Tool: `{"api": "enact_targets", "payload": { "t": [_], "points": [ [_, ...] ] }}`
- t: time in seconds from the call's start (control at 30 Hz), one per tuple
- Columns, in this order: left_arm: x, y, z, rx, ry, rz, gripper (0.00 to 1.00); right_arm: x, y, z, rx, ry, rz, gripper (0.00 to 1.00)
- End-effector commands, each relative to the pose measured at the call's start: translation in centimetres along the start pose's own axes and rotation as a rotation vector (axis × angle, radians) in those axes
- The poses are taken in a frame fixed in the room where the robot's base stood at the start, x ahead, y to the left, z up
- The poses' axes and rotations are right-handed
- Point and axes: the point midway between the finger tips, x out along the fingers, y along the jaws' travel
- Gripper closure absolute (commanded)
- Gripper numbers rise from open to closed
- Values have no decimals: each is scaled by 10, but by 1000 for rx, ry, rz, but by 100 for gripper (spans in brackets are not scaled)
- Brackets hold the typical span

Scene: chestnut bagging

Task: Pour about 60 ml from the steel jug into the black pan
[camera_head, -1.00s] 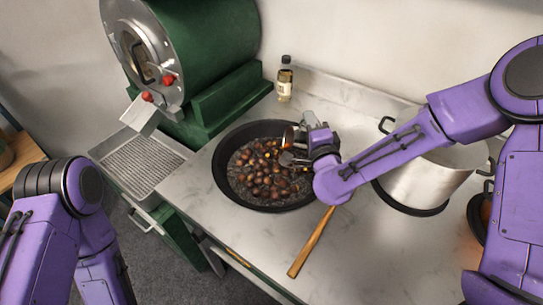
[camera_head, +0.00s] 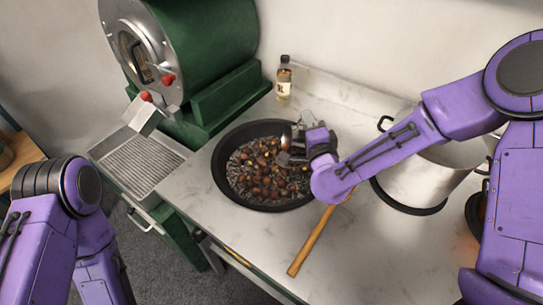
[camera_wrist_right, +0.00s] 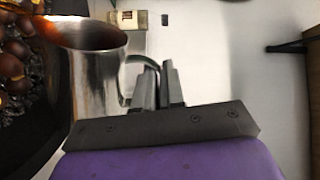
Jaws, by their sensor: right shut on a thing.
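The black pan (camera_head: 222,180) sits on the counter and holds dark chestnuts (camera_head: 265,176) over grey granules. The small steel jug (camera_head: 287,139) is above the pan's right side, partly hidden by my gripper. In the right wrist view the jug (camera_wrist_right: 97,85) shows a shiny wall and a brown-amber interior at its mouth, towards the pan side. I cannot tell its exact tilt or the liquid level. My right gripper (camera_wrist_right: 158,88) is shut on the jug's handle; it also shows in the head view (camera_head: 302,143). My left arm shows at the left, but its gripper is out of view.
A green roaster (camera_head: 210,50) with a metal tray (camera_head: 140,165) stands at the left. A small bottle (camera_head: 284,80) is behind the pan. A large steel pot (camera_head: 425,183) stands to the right, partly behind my right arm. A wooden handle (camera_head: 312,240) lies in front on the counter.

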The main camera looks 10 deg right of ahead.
Motion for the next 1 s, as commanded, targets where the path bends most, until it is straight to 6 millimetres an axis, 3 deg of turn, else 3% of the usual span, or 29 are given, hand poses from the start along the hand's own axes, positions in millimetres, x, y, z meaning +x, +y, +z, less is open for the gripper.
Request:
{"api": "enact_targets", "payload": {
  "t": [1.0],
  "points": [
    [-1,0,0,0,0,0,32,0,-6,9,-53,2,-3,100]
  ]
}}
